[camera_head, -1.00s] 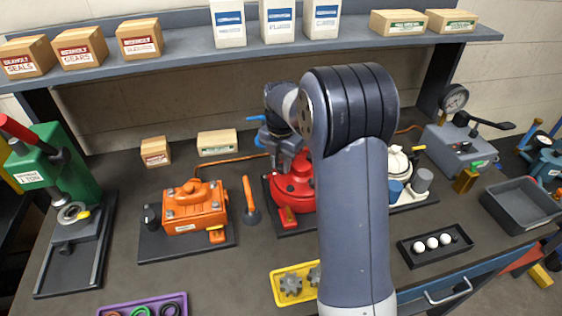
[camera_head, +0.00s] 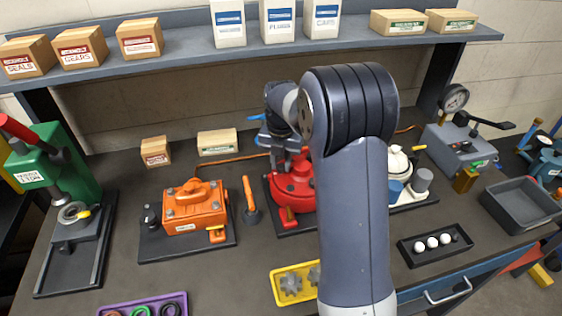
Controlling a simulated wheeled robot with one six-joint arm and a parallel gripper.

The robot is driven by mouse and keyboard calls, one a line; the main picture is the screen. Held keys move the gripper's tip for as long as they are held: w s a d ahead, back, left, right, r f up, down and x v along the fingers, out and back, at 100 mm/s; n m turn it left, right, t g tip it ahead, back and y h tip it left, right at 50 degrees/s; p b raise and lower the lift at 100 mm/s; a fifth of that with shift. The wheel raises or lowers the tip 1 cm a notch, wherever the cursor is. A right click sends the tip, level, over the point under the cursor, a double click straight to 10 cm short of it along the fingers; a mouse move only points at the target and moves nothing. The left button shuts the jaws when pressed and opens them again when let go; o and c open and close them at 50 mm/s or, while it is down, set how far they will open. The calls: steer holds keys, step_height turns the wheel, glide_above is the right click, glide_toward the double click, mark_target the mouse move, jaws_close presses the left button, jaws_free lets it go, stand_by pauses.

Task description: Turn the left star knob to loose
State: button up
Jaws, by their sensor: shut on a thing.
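The red motor (camera_head: 291,190) stands on a dark base plate in the middle of the bench, partly hidden behind my arm. My gripper (camera_head: 286,163) points down at the back left of the red motor. It is shut at the place of the left star knob, which the fingers and wrist hide, so the knob's shape and angle cannot be seen. The motor's right side is behind my arm.
An orange motor (camera_head: 194,207) and an orange-handled tool (camera_head: 250,200) stand to the left. A cream motor (camera_head: 398,162) is just right of my arm. A yellow tray (camera_head: 277,290) with gears lies in front. A shelf (camera_head: 190,52) with boxes runs above the back.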

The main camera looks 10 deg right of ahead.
steer(key=shift+s+f, duration=0.2)
steer(key=shift+f, duration=0.05)
steer(key=o, duration=0.7)
steer(key=shift+w, duration=0.1)
steer(key=o, duration=0.3)
steer(key=shift+r, duration=0.1)
steer(key=shift+w+r, duration=0.1)
